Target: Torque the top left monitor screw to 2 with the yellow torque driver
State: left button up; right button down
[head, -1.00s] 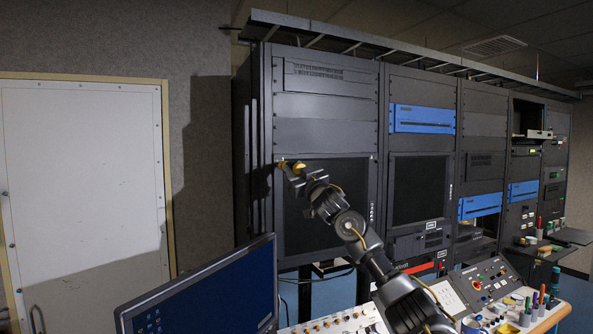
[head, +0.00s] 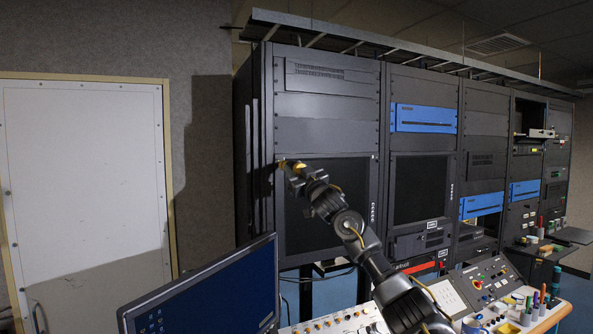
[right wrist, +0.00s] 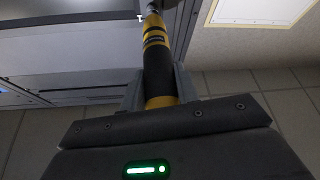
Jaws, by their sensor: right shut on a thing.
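The yellow and black torque driver (right wrist: 157,55) is held between the fingers of my right gripper (right wrist: 155,92) in the right wrist view. Its far end reaches the edge of the grey rack face at the top of that view; I cannot tell whether it sits on a screw. In the head view my right gripper (head: 302,176) is shut at the top left corner of the dark rack monitor (head: 325,220), with a yellow bit of the driver (head: 284,164) in front of that corner. The top left screw is hidden or too small to make out. My left gripper is out of view.
A desktop screen (head: 205,290) stands at the lower left. A console panel (head: 480,283) and a shelf crowded with bottles, pens and a mug (head: 473,325) lie at the lower right. Other racks (head: 421,190) continue to the right. Open room lies before the white wall panel (head: 82,180).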

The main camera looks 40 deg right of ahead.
jog(key=shift+r+p, duration=0.2)
jog(key=shift+p, duration=0.35)
dwell(1.1)
jog(key=shift+f, duration=0.1)
jog(key=shift+s+a+f+b, duration=0.1)
jog(key=shift+s+f+b, duration=0.1)
jog(key=shift+b, duration=0.25)
jog(key=shift+s+a+r+b, duration=0.15)
jog(key=shift+s+b, duration=0.1)
jog(key=shift+s, duration=0.3)
jog(key=shift+s+a+f+b, duration=0.1)
jog(key=shift+s+a+b, duration=0.1)
jog(key=shift+s, duration=0.45)
